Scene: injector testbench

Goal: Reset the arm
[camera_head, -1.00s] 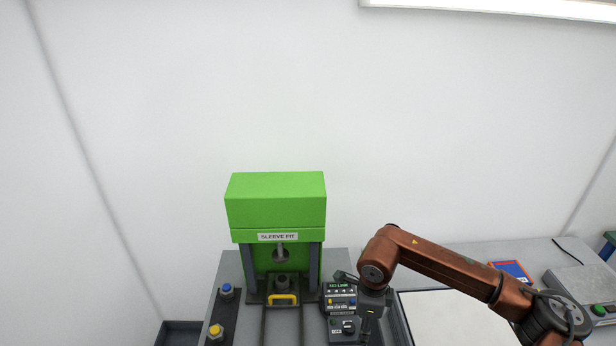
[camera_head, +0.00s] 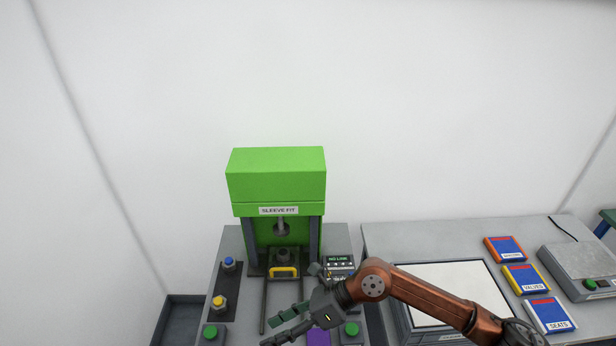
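My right arm comes in from the right, and its gripper (camera_head: 284,326) is over the front of the green press's bench. Its two dark fingers point left and are spread apart, with nothing visible between them. The green press labelled SLEEVE FIT (camera_head: 276,182) stands behind it, with a yellow handle (camera_head: 284,272) at its base. The gripper is in front of the handle and apart from it. My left gripper is not in view.
A control box (camera_head: 340,264) reading NO LINK is partly behind the arm. A purple patch (camera_head: 318,338) and green buttons (camera_head: 210,332) (camera_head: 351,329) are near the gripper. Blue (camera_head: 228,263) and yellow knobs (camera_head: 218,302) stand left. Bins, including VALVES (camera_head: 525,279) and SEATS (camera_head: 550,314), lie right.

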